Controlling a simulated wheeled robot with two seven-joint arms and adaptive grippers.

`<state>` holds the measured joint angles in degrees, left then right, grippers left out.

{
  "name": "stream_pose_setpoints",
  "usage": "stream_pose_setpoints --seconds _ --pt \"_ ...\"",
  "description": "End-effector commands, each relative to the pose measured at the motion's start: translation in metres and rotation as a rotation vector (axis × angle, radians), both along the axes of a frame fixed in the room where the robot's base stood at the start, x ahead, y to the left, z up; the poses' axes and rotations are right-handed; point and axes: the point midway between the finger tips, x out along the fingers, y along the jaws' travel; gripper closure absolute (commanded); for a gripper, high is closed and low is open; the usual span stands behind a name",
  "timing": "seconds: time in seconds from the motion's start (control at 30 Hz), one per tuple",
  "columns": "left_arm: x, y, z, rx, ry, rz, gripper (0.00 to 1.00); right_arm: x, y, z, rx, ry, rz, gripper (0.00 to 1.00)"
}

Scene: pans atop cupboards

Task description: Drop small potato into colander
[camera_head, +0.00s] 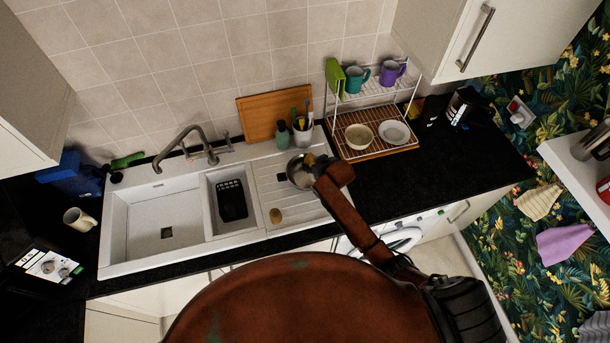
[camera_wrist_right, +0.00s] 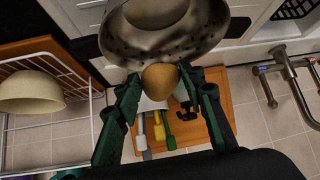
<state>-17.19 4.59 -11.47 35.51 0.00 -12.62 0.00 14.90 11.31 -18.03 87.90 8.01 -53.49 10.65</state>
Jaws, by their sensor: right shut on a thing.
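A metal colander (camera_head: 298,172) stands on the ribbed drainboard of the white sink. It also fills the top of the right wrist view (camera_wrist_right: 190,48), with holes in its wall. My right gripper (camera_wrist_right: 160,88) is shut on the small potato (camera_wrist_right: 160,78), a round yellow-brown thing between its dark green fingertips. In the head view the small potato (camera_head: 310,159) shows at the colander's far rim, and my arm partly hides the colander. I cannot tell if the potato touches the colander. My left gripper is not in view.
The white sink (camera_head: 120,225) has a black basket (camera_head: 232,200) in its small basin. A wooden board (camera_head: 262,118), a green bottle (camera_head: 282,136) and a utensil holder (camera_head: 302,136) stand behind the colander. A dish rack (camera_head: 384,149) is to the right.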

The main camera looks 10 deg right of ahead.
Motion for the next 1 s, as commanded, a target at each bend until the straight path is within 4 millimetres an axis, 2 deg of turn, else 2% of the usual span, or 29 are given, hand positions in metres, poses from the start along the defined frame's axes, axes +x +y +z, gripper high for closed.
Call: stream_pose_setpoints --seconds 0.1,0.3,0.67,0.7,1.0 --pt "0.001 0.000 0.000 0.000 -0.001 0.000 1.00 -0.001 0.000 -0.014 0.000 0.001 0.000 0.89" --pt "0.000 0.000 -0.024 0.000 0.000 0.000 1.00 0.000 0.000 -0.039 0.000 -0.001 0.001 0.89" --pt "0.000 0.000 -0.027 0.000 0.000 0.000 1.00 0.000 0.000 -0.042 0.000 -0.001 0.001 0.89" --pt "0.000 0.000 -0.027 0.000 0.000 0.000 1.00 0.000 0.000 -0.042 0.000 -0.002 0.001 0.62" --pt "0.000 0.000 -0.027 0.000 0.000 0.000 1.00 0.000 0.000 -0.042 0.000 -0.001 0.001 0.43"
